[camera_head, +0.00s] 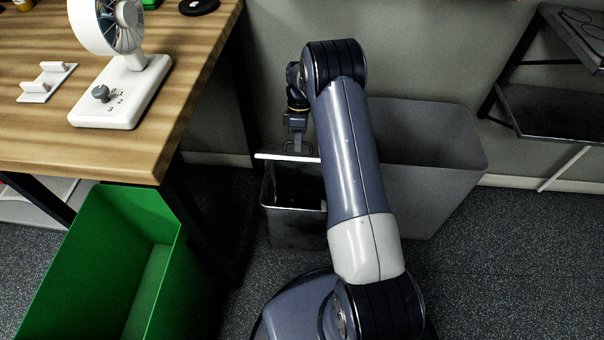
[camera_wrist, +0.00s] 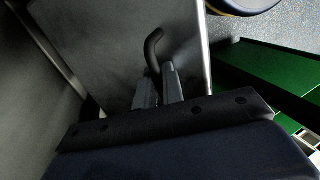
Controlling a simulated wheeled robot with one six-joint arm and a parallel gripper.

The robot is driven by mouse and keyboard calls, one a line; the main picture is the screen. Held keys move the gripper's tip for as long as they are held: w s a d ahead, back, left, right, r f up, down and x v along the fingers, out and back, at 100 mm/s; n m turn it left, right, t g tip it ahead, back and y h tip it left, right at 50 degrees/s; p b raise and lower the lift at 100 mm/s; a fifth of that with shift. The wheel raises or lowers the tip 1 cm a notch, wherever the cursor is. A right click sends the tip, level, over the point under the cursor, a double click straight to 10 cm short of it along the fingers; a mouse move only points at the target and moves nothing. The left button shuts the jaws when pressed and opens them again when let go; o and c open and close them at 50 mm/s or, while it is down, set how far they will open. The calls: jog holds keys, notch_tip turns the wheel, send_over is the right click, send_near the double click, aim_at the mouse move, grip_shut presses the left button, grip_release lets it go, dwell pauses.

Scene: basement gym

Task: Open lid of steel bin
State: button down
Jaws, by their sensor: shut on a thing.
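The steel bin (camera_head: 292,226) stands on the floor near the wall, partly hidden behind my arm. Its dark inside shows through the open top. Its lid (camera_head: 270,156) is raised at the back of the bin and shows as a pale edge. In the wrist view the lid (camera_wrist: 105,45) is a flat grey panel with a dark curved handle (camera_wrist: 152,47). My gripper (camera_head: 298,150) is at the lid behind the bin. In the wrist view my gripper (camera_wrist: 160,75) is shut on the handle between its two fingers.
A larger grey bin (camera_head: 430,180) stands close to the right of the steel bin. A wooden table (camera_head: 200,70) with a white fan (camera_head: 130,85) is on the left. A green box (camera_head: 95,270) stands below the table's front. A dark rack (camera_head: 545,110) is at the right wall.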

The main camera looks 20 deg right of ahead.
jog(key=shift+f, duration=0.1)
jog(key=shift+g+y, duration=0.3)
jog(key=shift+g, duration=0.4)
jog(key=shift+w+d+r+p, duration=0.2)
jog(key=shift+w+d+r, duration=0.15)
jog(key=shift+w, duration=0.35)
jog(key=shift+w+d+r+p, duration=0.3)
jog(key=shift+w+r, duration=0.1)
jog(key=shift+w, duration=0.35)
jog(key=shift+w+d+r+p, duration=0.15)
jog(key=shift+w+d+r, duration=0.2)
jog(key=shift+w, duration=0.35)
jog(key=shift+a, duration=0.1)
